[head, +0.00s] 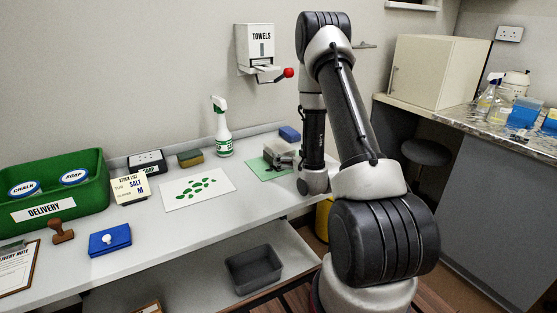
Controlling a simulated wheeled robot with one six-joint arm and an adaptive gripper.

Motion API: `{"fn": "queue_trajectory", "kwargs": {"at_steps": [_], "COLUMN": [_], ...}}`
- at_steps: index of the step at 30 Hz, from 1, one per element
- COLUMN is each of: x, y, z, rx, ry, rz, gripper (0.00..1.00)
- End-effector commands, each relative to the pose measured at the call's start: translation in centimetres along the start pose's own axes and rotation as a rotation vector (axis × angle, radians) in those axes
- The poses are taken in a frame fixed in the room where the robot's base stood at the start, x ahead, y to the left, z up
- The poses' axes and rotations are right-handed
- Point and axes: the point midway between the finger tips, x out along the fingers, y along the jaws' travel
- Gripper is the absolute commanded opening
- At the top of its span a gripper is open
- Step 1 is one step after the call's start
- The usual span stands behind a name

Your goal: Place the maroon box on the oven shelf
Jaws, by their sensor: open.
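I see no maroon box and no oven shelf in the head view. My arm rises at the right and folds back down over the bench.
The white bench (212,223) carries a green delivery crate (92,164), a spray bottle (222,135), a sponge (190,158) and a blue box (110,240). A grey tray (254,270) lies below. A cream cabinet (425,72) stands back right, above a stool (427,152).

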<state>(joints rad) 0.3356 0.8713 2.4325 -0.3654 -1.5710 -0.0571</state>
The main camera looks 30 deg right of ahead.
Motion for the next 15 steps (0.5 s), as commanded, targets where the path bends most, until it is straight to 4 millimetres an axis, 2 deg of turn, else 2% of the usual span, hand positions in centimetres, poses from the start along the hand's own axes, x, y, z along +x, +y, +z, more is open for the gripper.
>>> {"fn": "queue_trajectory", "kwargs": {"at_steps": [9, 15], "x": [4.7, 6.1], "y": [0.1, 0.2], "z": [-0.4, -0.5], "rx": [-0.002, -0.001], "ry": [0.000, -0.002], "rz": [-0.001, 0.000], "gripper": [1.00, 1.00]}}
